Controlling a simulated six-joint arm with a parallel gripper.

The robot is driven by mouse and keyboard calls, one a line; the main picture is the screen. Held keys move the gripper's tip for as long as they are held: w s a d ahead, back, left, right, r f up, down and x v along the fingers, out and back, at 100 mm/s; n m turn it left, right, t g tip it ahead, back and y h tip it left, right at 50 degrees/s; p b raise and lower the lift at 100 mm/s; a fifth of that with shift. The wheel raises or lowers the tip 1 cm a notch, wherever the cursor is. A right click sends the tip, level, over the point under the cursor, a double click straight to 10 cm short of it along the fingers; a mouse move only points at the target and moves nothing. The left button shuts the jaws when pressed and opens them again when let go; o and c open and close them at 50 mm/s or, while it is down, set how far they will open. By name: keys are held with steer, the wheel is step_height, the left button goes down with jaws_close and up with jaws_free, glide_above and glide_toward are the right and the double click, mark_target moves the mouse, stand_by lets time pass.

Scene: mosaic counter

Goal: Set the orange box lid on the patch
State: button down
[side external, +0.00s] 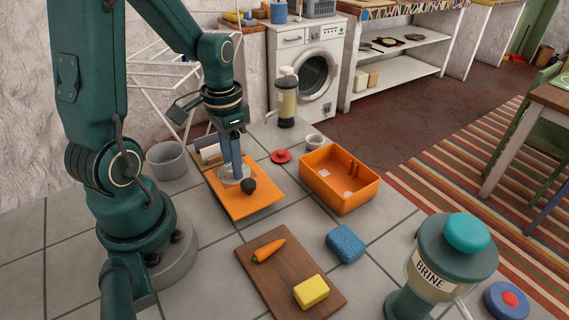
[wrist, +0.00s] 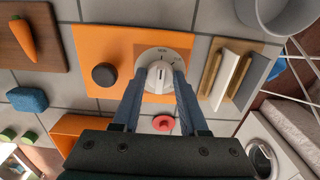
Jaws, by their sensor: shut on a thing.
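A flat orange panel with a dark round knob, seemingly the orange box lid (side external: 237,205), lies on the tiled counter; it also shows in the wrist view (wrist: 90,45). My gripper (side external: 232,165) is shut on the raised grip of a white round dial (wrist: 164,53), over the panel beside the dark knob (wrist: 104,75). In the side view the dial (side external: 226,178) looks at or just above the panel; I cannot tell if it touches. A darker orange square (wrist: 185,95) shows around the dial; I cannot tell if it is the patch.
An open orange box (side external: 340,200) stands to the right, with a red round lid (side external: 281,156) and white cup (side external: 315,141) behind. A cutting board (side external: 262,258) holds a carrot and yellow block. A blue sponge (side external: 345,244), brine jar (side external: 436,262) and grey pot (side external: 167,160) stand around.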

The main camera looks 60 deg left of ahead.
steer(key=shift+f, duration=0.9)
stand_by(1.7)
steer(key=shift+c, duration=1.8)
jaws_free()
steer(key=shift+r, duration=0.1)
steer(key=shift+r, duration=3.4)
